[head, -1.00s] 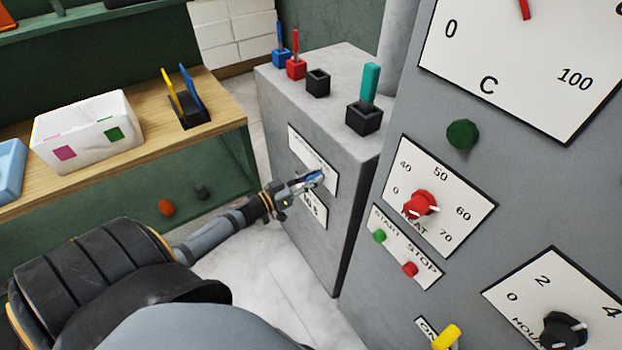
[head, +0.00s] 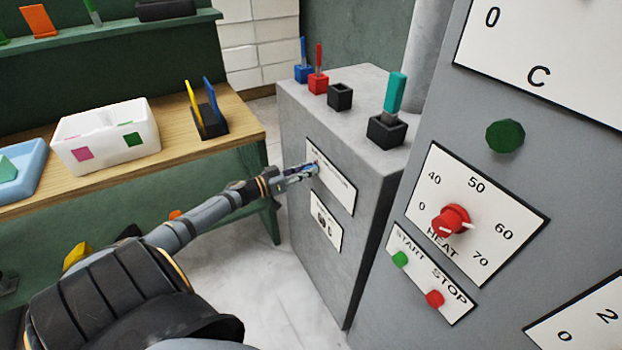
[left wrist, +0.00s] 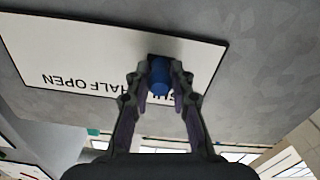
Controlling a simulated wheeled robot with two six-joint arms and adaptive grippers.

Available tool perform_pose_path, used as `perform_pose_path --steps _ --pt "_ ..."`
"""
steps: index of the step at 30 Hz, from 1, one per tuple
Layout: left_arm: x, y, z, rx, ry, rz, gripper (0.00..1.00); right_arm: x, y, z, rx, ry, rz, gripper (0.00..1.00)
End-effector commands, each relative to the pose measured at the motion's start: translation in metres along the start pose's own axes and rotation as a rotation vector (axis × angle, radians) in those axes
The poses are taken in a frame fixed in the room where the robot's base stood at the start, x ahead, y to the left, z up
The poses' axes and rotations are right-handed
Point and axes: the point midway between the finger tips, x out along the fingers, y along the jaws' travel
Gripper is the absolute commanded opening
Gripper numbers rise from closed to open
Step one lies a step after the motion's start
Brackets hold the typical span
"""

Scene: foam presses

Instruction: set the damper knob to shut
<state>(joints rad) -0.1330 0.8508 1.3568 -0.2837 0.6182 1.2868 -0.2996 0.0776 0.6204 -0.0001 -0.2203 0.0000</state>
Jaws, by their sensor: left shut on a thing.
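The damper knob (left wrist: 159,76) is a small blue knob on a white plate (left wrist: 90,50) on the grey cabinet front. In the left wrist view the plate's print is upside down and reads HALF OPEN, with partly hidden letters like SHU beside the knob. My left gripper (left wrist: 159,90) is shut on the knob, with a finger on either side. In the head view the gripper (head: 312,170) is at the left part of the white plate (head: 340,188), covering most of the knob. My right gripper is not in view.
The grey cabinet (head: 300,225) carries several small holders on top, one with a teal piece (head: 395,92). A larger panel with a red heat knob (head: 451,220) stands close on the right. A wooden bench with a white box (head: 105,135) is at the left.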

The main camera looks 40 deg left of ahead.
Motion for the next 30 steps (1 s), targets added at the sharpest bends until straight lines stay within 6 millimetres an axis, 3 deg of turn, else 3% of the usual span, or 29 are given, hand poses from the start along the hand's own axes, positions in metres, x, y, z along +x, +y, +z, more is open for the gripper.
perform_pose_path --steps 5,6,10,21,30 --pt "0.0 -0.003 -0.003 0.002 0.0 -0.008 0.0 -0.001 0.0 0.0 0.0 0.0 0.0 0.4" --pt "0.0 -0.003 -0.003 0.002 0.0 -0.008 0.27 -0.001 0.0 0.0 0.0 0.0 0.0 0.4" --pt "0.0 -0.002 -0.003 0.002 0.0 -0.007 0.45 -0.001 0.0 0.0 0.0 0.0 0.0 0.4" --pt "-0.004 -0.001 -0.001 0.001 -0.001 -0.004 0.45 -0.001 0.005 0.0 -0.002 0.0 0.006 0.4" --pt "-0.054 -0.001 0.001 0.002 -0.011 -0.003 0.45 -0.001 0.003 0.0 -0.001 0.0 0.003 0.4"
